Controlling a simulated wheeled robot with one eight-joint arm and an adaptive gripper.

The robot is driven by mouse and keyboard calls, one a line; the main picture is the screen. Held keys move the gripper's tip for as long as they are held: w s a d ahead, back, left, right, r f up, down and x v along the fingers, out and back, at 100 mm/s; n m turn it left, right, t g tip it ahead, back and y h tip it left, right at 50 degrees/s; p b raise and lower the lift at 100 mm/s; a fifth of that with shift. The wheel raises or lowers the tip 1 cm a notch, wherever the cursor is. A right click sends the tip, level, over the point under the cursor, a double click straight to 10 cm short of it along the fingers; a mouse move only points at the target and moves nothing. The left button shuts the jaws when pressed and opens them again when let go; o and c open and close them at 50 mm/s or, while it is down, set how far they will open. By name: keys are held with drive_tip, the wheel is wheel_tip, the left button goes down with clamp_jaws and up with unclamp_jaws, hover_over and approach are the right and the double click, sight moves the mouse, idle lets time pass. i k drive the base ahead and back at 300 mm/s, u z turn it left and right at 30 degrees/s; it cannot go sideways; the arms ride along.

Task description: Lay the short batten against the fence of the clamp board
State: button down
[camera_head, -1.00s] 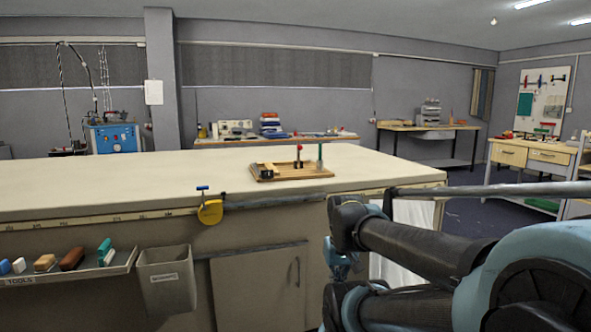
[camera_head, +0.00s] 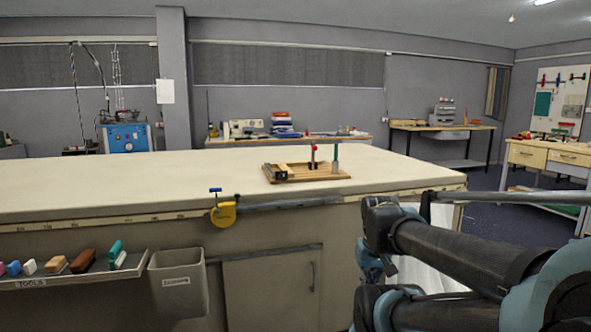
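The clamp board (camera_head: 322,178) is a small brown wooden board lying near the front edge of the long table. A red-topped upright clamp part (camera_head: 313,156) and a green-topped upright part (camera_head: 335,159) stand on it. The fence cannot be made out clearly. My arm is folded at the lower right, well apart from the board, and I see no gripper fingers.
The long table (camera_head: 120,185) is mostly bare left of the board. A yellow tape-like tool (camera_head: 223,214) hangs at its front edge. Below are a tool tray (camera_head: 75,278) with several coloured blocks and a grey bin (camera_head: 178,284). Other workbenches stand behind.

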sight(282, 167)
drive_tip(key=i, duration=0.85)
